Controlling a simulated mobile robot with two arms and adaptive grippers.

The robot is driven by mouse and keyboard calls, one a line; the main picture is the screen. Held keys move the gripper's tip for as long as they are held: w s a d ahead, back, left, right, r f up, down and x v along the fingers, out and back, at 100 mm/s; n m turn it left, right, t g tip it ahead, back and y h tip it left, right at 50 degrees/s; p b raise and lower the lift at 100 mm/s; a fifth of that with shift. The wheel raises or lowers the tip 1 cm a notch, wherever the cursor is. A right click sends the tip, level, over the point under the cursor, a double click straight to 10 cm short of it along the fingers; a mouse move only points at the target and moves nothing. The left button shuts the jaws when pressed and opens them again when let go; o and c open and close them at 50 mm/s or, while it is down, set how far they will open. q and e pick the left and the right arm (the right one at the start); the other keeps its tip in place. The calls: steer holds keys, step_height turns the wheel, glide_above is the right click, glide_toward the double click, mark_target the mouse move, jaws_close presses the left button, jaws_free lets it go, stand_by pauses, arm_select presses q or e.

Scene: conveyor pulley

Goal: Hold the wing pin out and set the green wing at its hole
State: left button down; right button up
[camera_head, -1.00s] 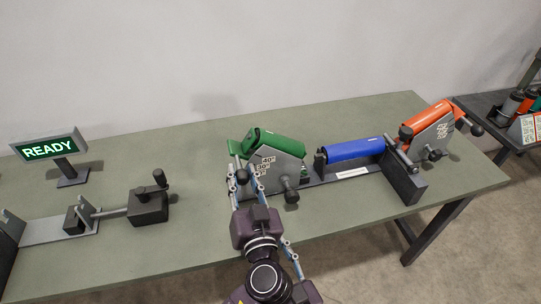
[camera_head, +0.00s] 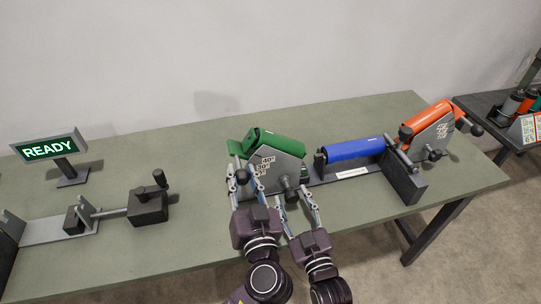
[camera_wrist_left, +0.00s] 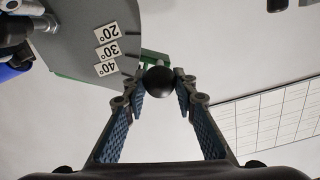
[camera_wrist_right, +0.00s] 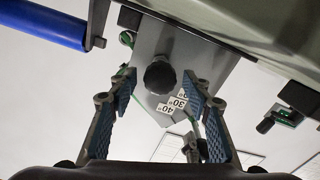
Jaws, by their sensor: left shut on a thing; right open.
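The green wing (camera_head: 275,146) has a green roller beside a grey angle plate (camera_head: 274,171) marked 20°, 30° and 40°. My left gripper (camera_head: 242,178) is shut on the black ball knob (camera_wrist_left: 160,80) at the wing's left end. My right gripper (camera_head: 294,190) is open, with its fingers either side of the dark round knob (camera_wrist_right: 160,75) on the plate's face, which looks like the wing pin. A gap shows between that knob and the right fingers. The hole is hidden, and which mark the wing sits at cannot be told.
A blue roller (camera_head: 354,151) lies on the frame right of the green wing. An orange wing (camera_head: 429,119) with its own knobs stands at the far right. A READY sign (camera_head: 50,148) and a black block with a crank (camera_head: 148,205) stand left. The front table is mostly clear.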

steer(key=shift+x, duration=0.9)
steer(key=shift+c, duration=0.5)
steer(key=c, duration=1.1)
